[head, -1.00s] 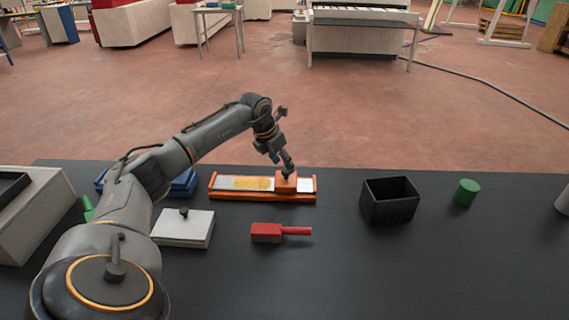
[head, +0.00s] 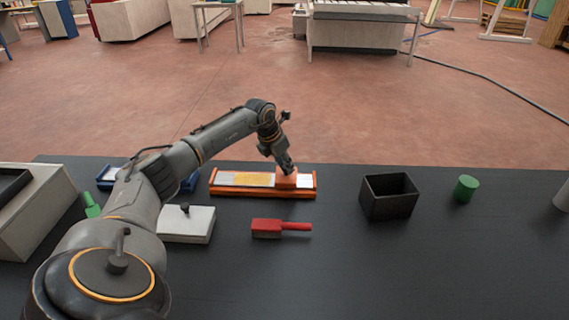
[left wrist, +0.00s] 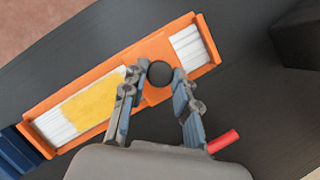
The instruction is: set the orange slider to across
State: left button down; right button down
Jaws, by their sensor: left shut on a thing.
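The orange slider is a long orange track (head: 240,191) with white and yellow strips, lying on the black table. Its orange sliding block (head: 287,181) sits right of the track's middle. In the left wrist view the track (left wrist: 88,78) runs diagonally, and a dark round knob (left wrist: 160,73) stands on the block. My left gripper (head: 287,169) is over the block, and in the left wrist view its fingers (left wrist: 154,88) are on both sides of the knob, shut on it. The exact contact is partly hidden. My right gripper is in neither view.
A red brush (head: 267,228) lies in front of the track. A black open box (head: 390,196) and a green cylinder (head: 466,188) stand to the right. A white block with a black knob (head: 188,224) and a blue tray (head: 107,178) are on the left.

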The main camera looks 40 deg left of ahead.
pick_arm(q)
jog(key=shift+a, duration=0.1)
jog(key=s+a+b, duration=0.2)
jog(key=s+a, duration=0.2)
jog(key=a, duration=0.1)
jog(key=s+a+b, duration=0.2)
jog(key=s+a, duration=0.2)
jog(key=a, duration=0.1)
jog(key=s+a+b, duration=0.2)
jog(key=s+a, duration=0.2)
jog(key=a, duration=0.1)
jog(key=shift+s, duration=0.35)
jog(key=shift+r, duration=0.1)
jog(key=c, duration=1.3)
grip_release()
jog(key=shift+o, duration=1.3)
jog(key=shift+s+a, duration=0.1)
jog(key=shift+a, duration=0.05)
jog(key=v, duration=1.2)
